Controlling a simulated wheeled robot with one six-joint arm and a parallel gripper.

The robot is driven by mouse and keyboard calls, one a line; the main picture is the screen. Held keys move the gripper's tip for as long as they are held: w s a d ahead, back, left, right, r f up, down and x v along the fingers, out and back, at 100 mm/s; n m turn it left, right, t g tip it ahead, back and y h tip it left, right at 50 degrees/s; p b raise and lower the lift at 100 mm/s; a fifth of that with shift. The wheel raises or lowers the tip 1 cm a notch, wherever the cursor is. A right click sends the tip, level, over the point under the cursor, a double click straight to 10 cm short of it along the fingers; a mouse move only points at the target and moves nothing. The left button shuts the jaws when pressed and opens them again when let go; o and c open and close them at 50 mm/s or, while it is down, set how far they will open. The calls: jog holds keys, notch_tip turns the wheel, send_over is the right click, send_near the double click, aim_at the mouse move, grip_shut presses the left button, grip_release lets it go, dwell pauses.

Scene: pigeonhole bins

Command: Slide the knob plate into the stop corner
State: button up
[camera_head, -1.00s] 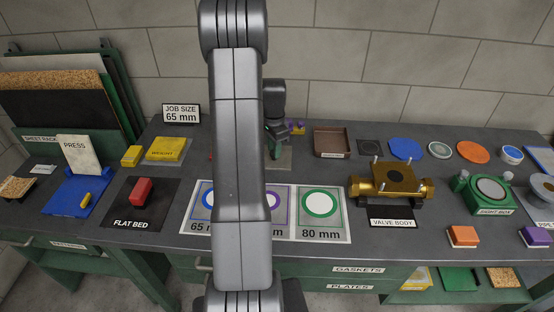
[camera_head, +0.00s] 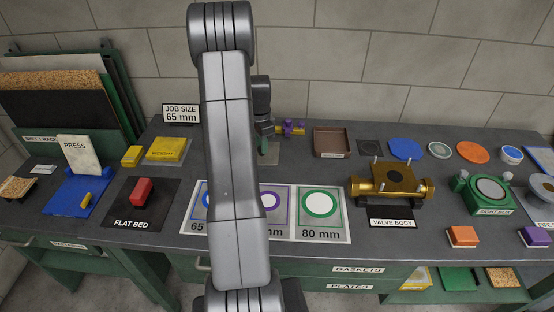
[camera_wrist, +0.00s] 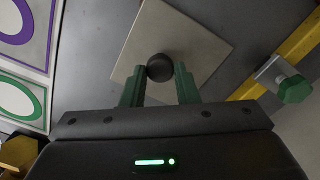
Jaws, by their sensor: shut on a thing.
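The knob plate (camera_wrist: 195,40) is a pale square with a dark round knob (camera_wrist: 160,67), lying on the grey bench top. My gripper (camera_wrist: 159,72) is shut on the knob, with a green finger on either side. In the head view my gripper (camera_head: 266,133) is over the plate (camera_head: 270,152), partly hidden by my arm. A yellow bar (camera_wrist: 296,42) runs diagonally at the right of the wrist view, with a gap between it and the plate. I cannot tell whether this bar is part of the stop corner.
A grey block with a green knob (camera_wrist: 292,88) sits by the yellow bar. A small brass fitting with purple parts (camera_head: 291,129) stands right of my gripper. A brown tray (camera_head: 332,143) lies farther right. The ring mat (camera_head: 320,229) is in front. My arm hides part of the bench.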

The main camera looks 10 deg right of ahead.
jog(key=shift+w+a+p, duration=0.15)
jog(key=shift+w+a, duration=0.95)
jog(key=shift+a, duration=0.25)
jog(key=shift+w+a+p, duration=0.15)
jog(key=shift+w+a, duration=0.95)
jog(key=shift+a, duration=0.25)
jog(key=shift+w+a, duration=0.1)
jog(key=shift+w, duration=0.05)
jog(key=shift+w+a, duration=0.25)
jog(key=shift+w, duration=0.25)
jog(key=shift+w+a, duration=0.25)
jog(key=shift+w, duration=0.2)
jog(key=shift+w+a, duration=0.15)
jog(key=shift+a, duration=0.45)
jog(key=shift+w+d, duration=0.15)
jog(key=shift+w, duration=0.5)
dwell(0.5)
